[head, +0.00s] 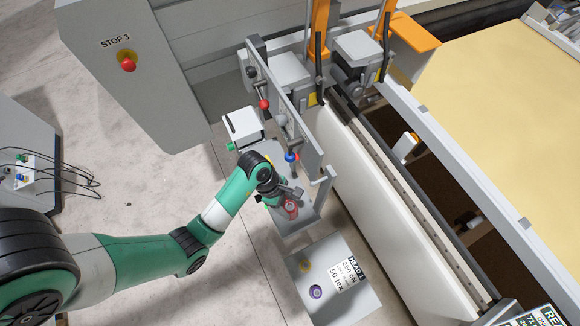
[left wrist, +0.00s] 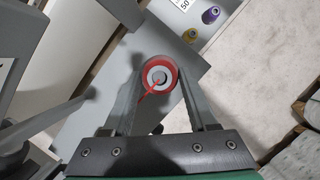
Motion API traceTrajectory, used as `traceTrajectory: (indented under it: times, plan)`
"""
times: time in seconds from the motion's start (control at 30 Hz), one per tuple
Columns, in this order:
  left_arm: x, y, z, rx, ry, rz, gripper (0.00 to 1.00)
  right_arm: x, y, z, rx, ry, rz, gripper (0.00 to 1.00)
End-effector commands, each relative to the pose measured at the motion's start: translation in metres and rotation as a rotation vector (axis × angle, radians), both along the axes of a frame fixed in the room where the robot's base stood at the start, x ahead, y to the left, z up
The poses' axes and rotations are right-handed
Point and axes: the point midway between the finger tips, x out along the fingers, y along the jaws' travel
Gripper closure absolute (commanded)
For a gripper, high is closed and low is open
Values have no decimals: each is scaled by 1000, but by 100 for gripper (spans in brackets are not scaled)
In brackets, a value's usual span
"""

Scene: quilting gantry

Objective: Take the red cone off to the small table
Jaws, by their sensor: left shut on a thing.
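The red cone (head: 291,208) is at the end of my left arm, over or at the near end of the grey shelf plate on the machine. My left gripper (head: 286,199) is shut on it. In the left wrist view, the two fingers (left wrist: 158,88) hold the red cone (left wrist: 160,67) from both sides, seen end-on with a white and grey centre. I cannot tell whether the cone touches the plate. The small table (head: 350,306) stands just below in the head view, and its top shows in the wrist view (left wrist: 168,14). My right gripper is not in view.
On the small table are a yellow cone (head: 305,265), a purple cone (head: 316,291) and a label card (head: 347,273). Its front right is bare. An upright grey bracket (head: 301,133) with coloured knobs stands beside my gripper. A white beam (head: 385,215) runs to the right.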

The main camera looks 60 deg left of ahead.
Motion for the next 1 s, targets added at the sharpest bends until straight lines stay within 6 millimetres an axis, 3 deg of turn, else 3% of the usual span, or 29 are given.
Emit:
traceTrajectory:
  times: [1.0]
  plan:
    - [1,0,39,0,-3,0,100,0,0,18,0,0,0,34]
